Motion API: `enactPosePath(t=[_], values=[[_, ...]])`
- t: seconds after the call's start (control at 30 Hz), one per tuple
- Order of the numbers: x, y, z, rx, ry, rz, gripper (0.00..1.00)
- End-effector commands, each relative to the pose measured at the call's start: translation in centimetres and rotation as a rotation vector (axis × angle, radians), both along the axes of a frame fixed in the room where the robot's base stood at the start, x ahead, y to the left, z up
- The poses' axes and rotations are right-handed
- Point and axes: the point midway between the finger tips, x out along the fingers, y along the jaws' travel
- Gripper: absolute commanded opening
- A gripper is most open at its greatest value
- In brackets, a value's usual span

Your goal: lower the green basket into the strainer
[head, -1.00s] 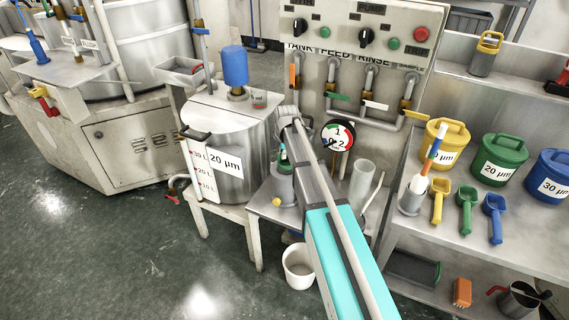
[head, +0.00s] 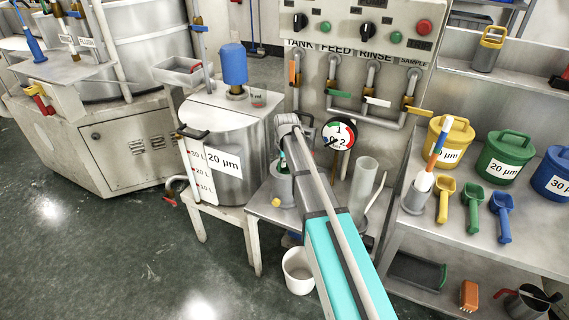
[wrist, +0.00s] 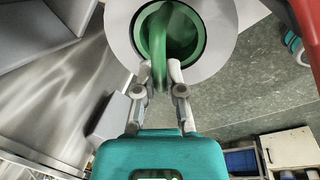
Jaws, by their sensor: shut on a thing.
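My gripper (wrist: 167,72) is shut on the tall handle of the green basket (wrist: 199,48) in the wrist view. The basket's round green rim lies within the outline of the strainer's pale grey ring (wrist: 224,52). I cannot tell how deep the basket sits, or whether it touches the strainer. In the head view the strainer (head: 281,192) is a grey metal cylinder with a yellow knob on the low bench. My arm hides most of the basket and the gripper there; a little green shows above the strainer.
A steel tank (head: 222,150) marked 20 µm stands left of the strainer. A pressure gauge (head: 338,135) and a clear cylinder (head: 363,182) are close on the right. A white bucket (head: 298,270) is on the floor. Lidded coloured tubs (head: 503,157) stand on the right-hand shelf.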

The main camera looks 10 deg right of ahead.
Motion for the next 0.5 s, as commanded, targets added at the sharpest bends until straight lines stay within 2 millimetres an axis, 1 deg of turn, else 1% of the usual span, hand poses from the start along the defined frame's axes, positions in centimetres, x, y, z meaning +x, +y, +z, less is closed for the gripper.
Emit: enactPosePath(t=[0.17,0.33,0.37,0.5], values=[[0.01,0.01,0.05,0.000,0.000,0.000,0.00],[0.01,0.01,-0.35,0.000,0.000,0.000,0.00],[0.00,0.01,-0.27,0.000,0.000,0.000,0.17],[0.00,0.01,-0.21,0.000,0.000,0.000,0.43]])
